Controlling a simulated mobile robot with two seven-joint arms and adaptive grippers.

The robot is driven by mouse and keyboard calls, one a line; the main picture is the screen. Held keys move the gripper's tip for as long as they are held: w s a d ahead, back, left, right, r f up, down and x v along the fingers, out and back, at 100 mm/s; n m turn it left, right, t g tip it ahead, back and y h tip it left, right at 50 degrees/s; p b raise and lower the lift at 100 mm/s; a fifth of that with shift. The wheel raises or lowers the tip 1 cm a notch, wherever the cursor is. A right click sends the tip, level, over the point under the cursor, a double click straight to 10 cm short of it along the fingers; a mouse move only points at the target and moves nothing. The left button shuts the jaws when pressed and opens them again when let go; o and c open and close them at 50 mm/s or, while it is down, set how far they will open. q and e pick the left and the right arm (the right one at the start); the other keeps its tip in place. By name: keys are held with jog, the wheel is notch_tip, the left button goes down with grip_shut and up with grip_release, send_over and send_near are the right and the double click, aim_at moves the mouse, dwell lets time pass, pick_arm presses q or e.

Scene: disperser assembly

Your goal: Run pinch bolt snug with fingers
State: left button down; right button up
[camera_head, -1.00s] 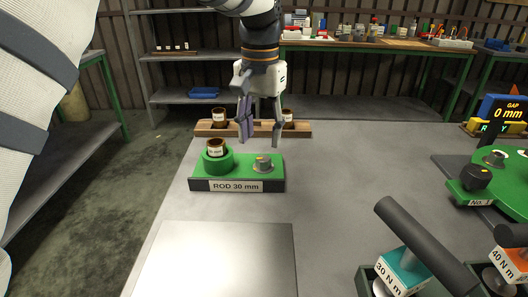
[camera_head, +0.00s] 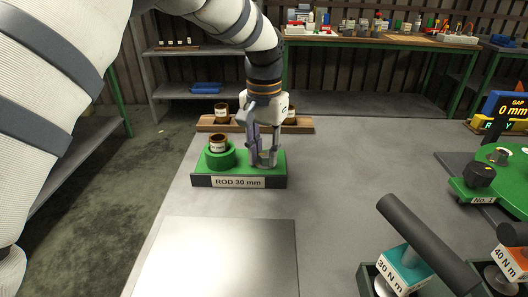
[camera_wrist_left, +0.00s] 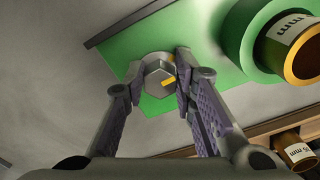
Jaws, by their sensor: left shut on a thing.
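The pinch bolt (camera_wrist_left: 157,75) is a grey hex head with a yellow mark, on the green block labelled ROD 30 mm (camera_head: 200,168). My left gripper (camera_head: 264,163) is lowered over it from above. In the left wrist view the two purple-padded fingers of the left gripper (camera_wrist_left: 160,88) stand on either side of the bolt head, shut on it. In the head view the fingers mostly hide the bolt. A brown bushing (camera_head: 218,143) sits in the green ring (camera_head: 229,159) beside it. My right gripper is not in view.
A wooden rack (camera_head: 208,126) with brown bushings stands just behind the block. A 30 N m torque wrench (camera_head: 405,268) and a 40 N m one (camera_head: 515,265) stand at front right. A green fixture (camera_head: 475,192) and a GAP display (camera_head: 508,108) are at right.

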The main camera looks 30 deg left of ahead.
aim_at(263, 156)
pick_arm(q)
jog(key=shift+r+m, duration=0.2)
jog(key=shift+m, duration=0.5)
jog(key=shift+a+f+m, duration=0.1)
jog(key=shift+f+m, duration=0.1)
jog(key=shift+m, duration=0.5)
jog(key=c, duration=1.3)
grip_release()
notch_tip(263, 156, up, 12)
jog(key=shift+f, duration=0.1)
